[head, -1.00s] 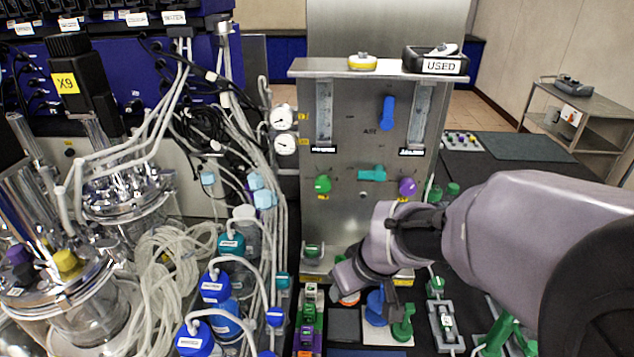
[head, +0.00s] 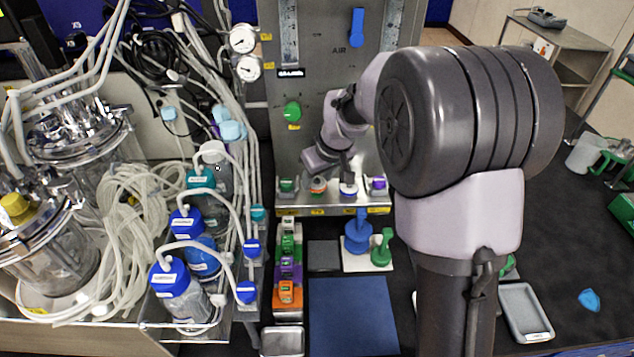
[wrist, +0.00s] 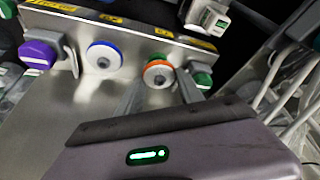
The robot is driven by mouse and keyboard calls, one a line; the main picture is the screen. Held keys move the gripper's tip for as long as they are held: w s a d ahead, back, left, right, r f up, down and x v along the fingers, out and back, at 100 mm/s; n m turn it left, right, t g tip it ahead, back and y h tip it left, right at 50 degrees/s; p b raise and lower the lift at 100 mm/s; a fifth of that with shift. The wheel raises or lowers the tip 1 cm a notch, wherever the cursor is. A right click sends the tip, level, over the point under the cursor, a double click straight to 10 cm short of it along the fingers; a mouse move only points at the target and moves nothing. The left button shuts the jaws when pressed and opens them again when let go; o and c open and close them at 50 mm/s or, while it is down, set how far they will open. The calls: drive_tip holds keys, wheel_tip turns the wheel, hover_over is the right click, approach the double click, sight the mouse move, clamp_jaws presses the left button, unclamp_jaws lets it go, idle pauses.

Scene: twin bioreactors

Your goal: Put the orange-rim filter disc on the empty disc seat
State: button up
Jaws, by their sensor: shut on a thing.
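The orange-rim filter disc (wrist: 158,72) is between the two fingers of my gripper (wrist: 160,90), which is shut on it. In the head view the orange-rim disc (head: 318,186) shows just below my gripper (head: 319,172), at the second place from the left on the metal ledge (head: 330,210). The disc seat under it is hidden, so I cannot tell whether the disc touches it. A blue-rim disc (head: 348,188) sits beside it on the ledge, also seen in the wrist view (wrist: 103,55).
A green part (head: 287,186) and a purple part (head: 377,184) flank the discs on the ledge. The steel panel (head: 310,110) rises behind. Blue-capped bottles (head: 187,223) and tubing crowd the left. A blue mat (head: 352,310) lies clear in front.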

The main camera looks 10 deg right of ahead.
drive_tip(key=shift+f, duration=0.85)
drive_tip(key=shift+r, duration=0.15)
drive_tip(key=o, duration=1.3)
